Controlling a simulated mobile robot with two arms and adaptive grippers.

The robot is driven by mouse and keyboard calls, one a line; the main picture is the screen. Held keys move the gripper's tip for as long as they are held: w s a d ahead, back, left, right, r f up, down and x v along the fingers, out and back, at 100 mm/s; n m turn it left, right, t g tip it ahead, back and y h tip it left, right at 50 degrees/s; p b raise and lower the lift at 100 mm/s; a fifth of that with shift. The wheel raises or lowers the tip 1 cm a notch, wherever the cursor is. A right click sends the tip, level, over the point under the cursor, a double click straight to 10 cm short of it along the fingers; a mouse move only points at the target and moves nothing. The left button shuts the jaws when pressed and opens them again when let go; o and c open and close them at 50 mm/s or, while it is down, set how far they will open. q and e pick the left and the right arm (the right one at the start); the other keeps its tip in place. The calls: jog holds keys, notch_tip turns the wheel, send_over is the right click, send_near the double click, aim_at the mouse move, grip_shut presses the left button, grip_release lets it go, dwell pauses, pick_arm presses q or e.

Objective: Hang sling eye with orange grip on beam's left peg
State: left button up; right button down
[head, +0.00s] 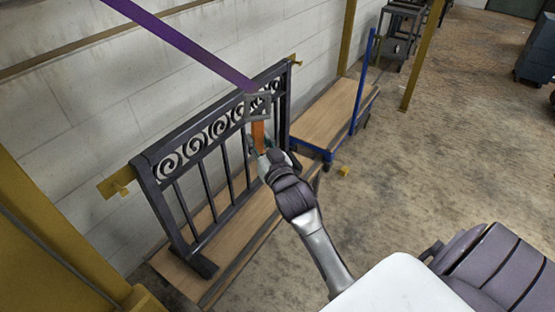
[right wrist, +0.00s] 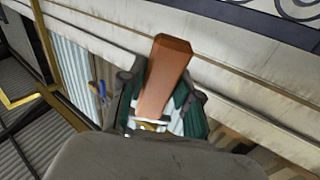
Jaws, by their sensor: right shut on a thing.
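The orange grip (head: 258,136) is held upright in my right gripper (head: 266,158), and it also shows between the fingers in the right wrist view (right wrist: 165,75). Above it is the grey squarish sling eye (head: 248,106), in front of the gate's upper right part. A purple sling (head: 185,42) runs from the eye to the upper left. The beam is mostly hidden behind the gate; its yellow left end with the left peg (head: 122,188) shows beyond the gate's left post. The eye is well to the right of this peg, apart from it. My left gripper is out of view.
The black scroll gate (head: 192,140) stands on a wood-topped platform (head: 243,232) along the white block wall. Another yellow peg (head: 295,62) shows past its right post. A blue-framed cart (head: 330,112) is behind right. Concrete floor at right is mostly clear.

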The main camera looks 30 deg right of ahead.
jog(key=w+a+r+y+p, duration=0.1)
jog(key=w+a+r+p, duration=0.35)
jog(key=r, duration=0.75)
jog(key=w+a+r+t+p, duration=0.1)
jog(key=r+p, duration=0.6)
jog(key=r, duration=0.5)
jog(key=w+a+r+y+p, duration=0.1)
jog(key=w+a+r+p, duration=0.35)
jog(key=r, duration=0.85)
jog(key=w+a+f+b, duration=0.1)
jog(key=w+a+b, duration=0.1)
jog(key=w+b, duration=0.2)
jog(key=shift+w+f, duration=0.25)
jog(key=shift+w, duration=1.65)
jog(key=shift+w+a+f, duration=0.1)
jog(key=shift+w+f, duration=0.1)
jog(key=shift+f, duration=0.1)
jog(key=shift+r, duration=0.2)
jog(key=shift+w+r+p, duration=0.1)
jog(key=shift+r+p, duration=0.9)
jog(key=shift+r, duration=0.3)
jog(key=s+d+p, duration=0.3)
jog(key=s, duration=0.4)
jog(key=shift+s, duration=0.3)
